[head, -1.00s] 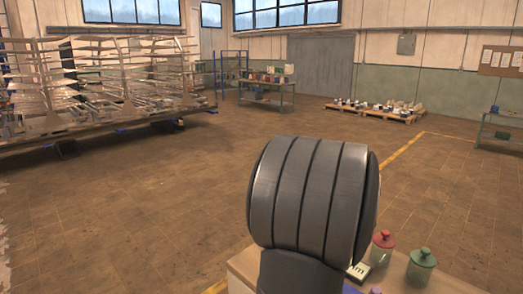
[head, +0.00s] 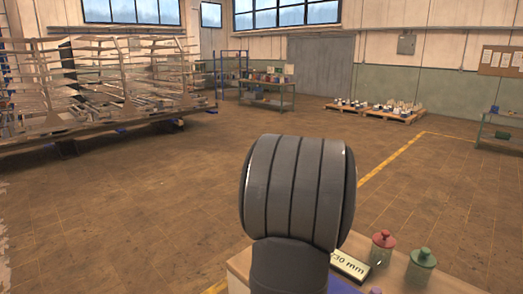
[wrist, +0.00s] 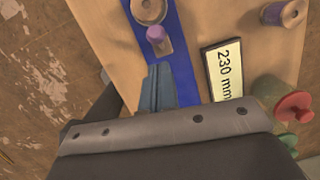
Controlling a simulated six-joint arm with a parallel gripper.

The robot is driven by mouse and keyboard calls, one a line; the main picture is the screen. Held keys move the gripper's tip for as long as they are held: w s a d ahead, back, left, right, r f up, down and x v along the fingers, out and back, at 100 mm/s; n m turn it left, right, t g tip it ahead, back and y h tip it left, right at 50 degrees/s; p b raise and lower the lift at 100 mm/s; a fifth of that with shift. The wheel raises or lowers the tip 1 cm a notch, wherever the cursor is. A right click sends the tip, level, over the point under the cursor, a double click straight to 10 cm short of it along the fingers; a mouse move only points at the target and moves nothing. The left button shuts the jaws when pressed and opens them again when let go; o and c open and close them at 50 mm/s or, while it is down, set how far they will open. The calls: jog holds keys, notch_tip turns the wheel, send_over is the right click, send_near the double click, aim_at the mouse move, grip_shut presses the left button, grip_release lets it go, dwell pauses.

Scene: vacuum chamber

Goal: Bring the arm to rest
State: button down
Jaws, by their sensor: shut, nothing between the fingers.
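My gripper (wrist: 158,75) shows in the wrist view, its fingers together with nothing between them. It points over a blue strip (wrist: 187,80) on a wooden tabletop (wrist: 98,22). I cannot tell its height above the strip. A small purple-topped piece (wrist: 157,38) stands on the strip just beyond the fingertips, apart from them in the picture. In the head view a thick grey rounded link of my arm (head: 293,190) fills the lower middle, and my gripper is hidden there.
A "230 mm" sign (head: 349,265), a red-lidded jar (head: 382,248) and a green-lidded jar (head: 421,266) stand right of my arm. In the wrist view a round piece (wrist: 148,9) and a purple-and-tan piece (wrist: 284,13) are near the top. Open floor (head: 130,200) surrounds the table.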

notch_tip(320, 180, up, 14)
jog(key=a+h, duration=0.1)
notch_tip(320, 180, down, 13)
jog(key=s+d+f+t+y, duration=0.4)
jog(key=s+d+t+y, duration=0.1)
jog(key=d+y, duration=0.1)
jog(key=shift+s+d+f+m+t, duration=0.3)
jog(key=shift+s+d+f, duration=0.05)
jog(key=shift+s+d, duration=0.05)
dwell(1.2)
